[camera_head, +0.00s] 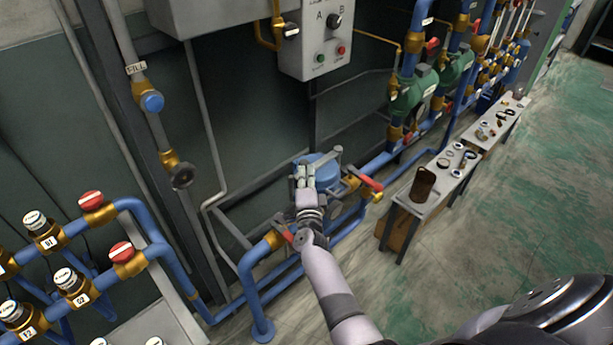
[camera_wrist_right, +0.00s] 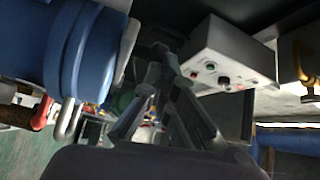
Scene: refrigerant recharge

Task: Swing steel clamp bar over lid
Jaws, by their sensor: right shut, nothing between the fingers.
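A blue round lid (camera_head: 322,164) tops a vessel on the low pipe run in the middle of the head view. A grey steel bar (camera_head: 338,157), which looks like the clamp bar, stands at the lid's right side. My right gripper (camera_head: 305,172) is shut and empty, at the left front of the lid and partly covering it. I cannot tell whether it touches the lid or bar. In the right wrist view the blue vessel (camera_wrist_right: 80,50) fills the upper left, with a grey bar (camera_wrist_right: 128,48) along its edge, beside the shut fingers (camera_wrist_right: 165,58). My left gripper is not in view.
Red-handled valves (camera_head: 372,185) flank the vessel on the blue pipes. A grey control box (camera_head: 320,35) hangs on the wall behind. The green floor beyond is clear.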

